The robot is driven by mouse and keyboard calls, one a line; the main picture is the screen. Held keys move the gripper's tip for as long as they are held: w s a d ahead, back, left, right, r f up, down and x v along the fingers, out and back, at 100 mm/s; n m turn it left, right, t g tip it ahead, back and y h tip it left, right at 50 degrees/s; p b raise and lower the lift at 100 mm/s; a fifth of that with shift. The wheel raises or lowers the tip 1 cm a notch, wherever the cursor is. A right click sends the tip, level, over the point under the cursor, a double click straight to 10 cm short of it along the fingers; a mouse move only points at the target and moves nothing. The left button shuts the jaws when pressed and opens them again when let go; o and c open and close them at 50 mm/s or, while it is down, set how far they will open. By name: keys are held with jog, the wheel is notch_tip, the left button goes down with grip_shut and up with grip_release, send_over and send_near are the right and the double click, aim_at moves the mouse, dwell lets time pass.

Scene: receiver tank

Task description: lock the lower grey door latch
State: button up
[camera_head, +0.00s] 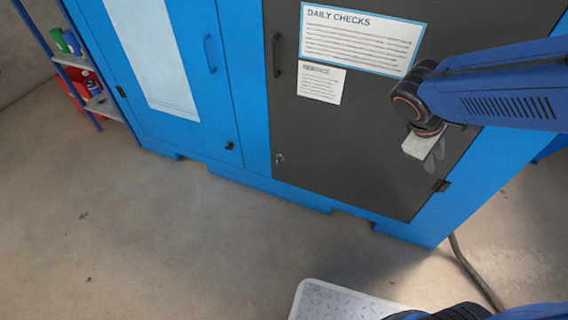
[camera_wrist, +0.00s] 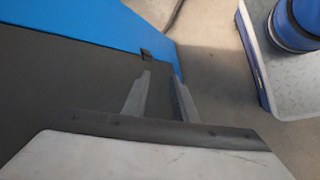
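The dark grey door (camera_head: 350,135) is in the blue cabinet and looks closed. Its lower latch (camera_head: 279,158) is a small metallic piece near the door's lower left edge. It is too small to tell which way it is turned. My gripper (camera_head: 437,168) is in front of the lower right part of the door, well to the right of the latch. In the wrist view my gripper (camera_wrist: 161,88) has its two fingers apart with nothing between them. The latch does not show in the wrist view.
A black hinge (camera_head: 441,186) is at the door's lower right edge. A dark handle (camera_head: 277,55) is higher on its left edge. The blue door (camera_head: 190,110) has a small black latch (camera_head: 230,146). A shelf (camera_head: 75,62) stands far left.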

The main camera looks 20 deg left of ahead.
jog(key=w+a+f+n+t, duration=0.2)
jog(key=a+f+n, duration=0.2)
jog(key=a, duration=0.5)
jog(key=w+a+f+n+t+h, duration=0.1)
jog(key=w+a+f+n+t, duration=0.2)
jog(key=a, duration=0.5)
jog(key=w+a+f+n+t, duration=0.1)
jog(key=w+a+f+n, duration=0.1)
jog(key=a+f+n, duration=0.5)
jog(key=s+a+f+n+t+y, duration=0.1)
jog(key=s+a+f+n+t, duration=0.15)
jog(key=a, duration=0.45)
jog(key=s+a+f+n+t+y, duration=0.15)
jog(key=a+f, duration=0.25)
jog(key=a, duration=0.4)
jog(key=n+y, duration=0.3)
jog(key=n, duration=0.2)
send_near(277, 162)
jog(key=x, duration=0.9)
grip_shut()
